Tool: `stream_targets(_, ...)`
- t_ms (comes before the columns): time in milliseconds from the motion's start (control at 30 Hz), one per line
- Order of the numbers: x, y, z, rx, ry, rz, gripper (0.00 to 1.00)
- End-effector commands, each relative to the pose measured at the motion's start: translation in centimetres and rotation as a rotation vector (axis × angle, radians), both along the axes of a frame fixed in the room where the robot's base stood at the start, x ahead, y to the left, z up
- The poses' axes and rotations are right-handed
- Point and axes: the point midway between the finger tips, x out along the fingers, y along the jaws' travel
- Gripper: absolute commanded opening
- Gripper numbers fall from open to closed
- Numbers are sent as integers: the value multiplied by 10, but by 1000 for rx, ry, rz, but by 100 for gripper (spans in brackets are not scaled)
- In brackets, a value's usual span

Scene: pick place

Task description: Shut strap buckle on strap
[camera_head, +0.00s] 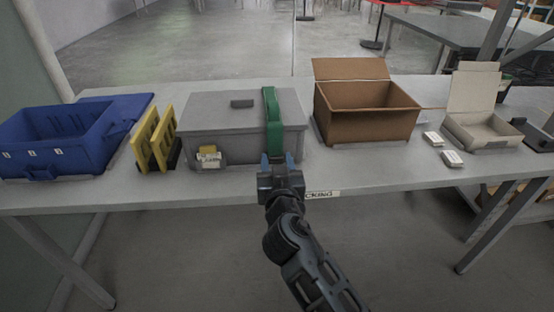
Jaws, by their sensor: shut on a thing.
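A green strap (271,105) runs over the lid of a grey box (225,122) and down its front, right of the middle. A buckle cannot be made out; the strap's lower end is partly hidden by my gripper. My gripper (277,160) is in front of the box at the strap's lower end. Its blue-tipped fingers are shut on the strap's lower part, though the contact itself is hard to see. A yellow and white piece (208,156) is on the box's front, left of my gripper.
On the table (120,193), a blue bin (62,158) and yellow upright panels (153,140) stand left of the box. An open brown carton (366,125) and a beige box (480,130) stand to the right. Two small white boxes (452,158) lie between them. The table's front edge has a label (322,194).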

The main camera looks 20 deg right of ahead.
Motion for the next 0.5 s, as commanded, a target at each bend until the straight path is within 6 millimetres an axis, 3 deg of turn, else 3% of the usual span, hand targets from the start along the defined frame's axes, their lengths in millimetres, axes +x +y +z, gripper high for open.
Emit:
stream_targets(33, 1, -1, 9, 7, 19, -2, 16)
stream_targets(500, 8, -3, 13, 60, 183, -2, 16)
